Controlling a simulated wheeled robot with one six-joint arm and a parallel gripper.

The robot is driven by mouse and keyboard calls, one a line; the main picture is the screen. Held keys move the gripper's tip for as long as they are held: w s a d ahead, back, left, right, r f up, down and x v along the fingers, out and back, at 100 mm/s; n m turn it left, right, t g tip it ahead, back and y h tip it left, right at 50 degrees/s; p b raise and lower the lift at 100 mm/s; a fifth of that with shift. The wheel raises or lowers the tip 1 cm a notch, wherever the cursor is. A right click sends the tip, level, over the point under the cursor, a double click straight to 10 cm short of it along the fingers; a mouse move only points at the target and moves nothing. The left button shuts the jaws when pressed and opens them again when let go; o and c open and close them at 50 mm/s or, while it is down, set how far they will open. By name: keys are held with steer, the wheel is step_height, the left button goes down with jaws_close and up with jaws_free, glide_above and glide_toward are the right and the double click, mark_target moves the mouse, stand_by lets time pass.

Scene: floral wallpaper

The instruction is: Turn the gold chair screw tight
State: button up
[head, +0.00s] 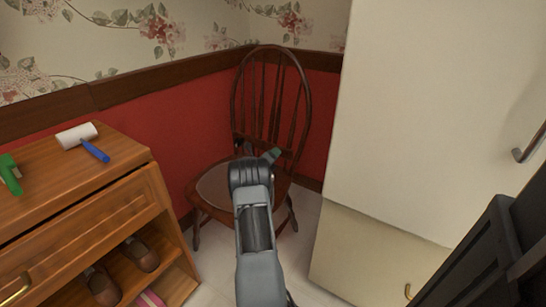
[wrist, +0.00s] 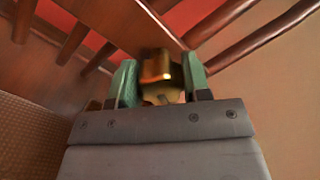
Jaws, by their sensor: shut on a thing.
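The dark wooden chair (head: 302,107) stands in the corner, with a rounded spindle back and a paler seat (head: 214,187). The gold screw (wrist: 157,66) shows in the wrist view at the chair's wooden back. My gripper (wrist: 160,78) has its green fingers on either side of the screw and is shut on it. In the head view my gripper (head: 270,155) is in front of the lower chair back, and the screw is hidden there. The picture does not show how deep the screw sits.
A wooden cabinet (head: 130,185) stands at the left, with a white roller with a blue handle (head: 95,150) and a green object (head: 10,175) on top. Brown shoes (head: 142,255) are on its shelf. A cream fridge-like unit (head: 425,120) stands close at the right.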

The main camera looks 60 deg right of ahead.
steer(key=shift+a, duration=0.1)
steer(key=shift+c, duration=0.8)
steer(key=shift+m, duration=0.3)
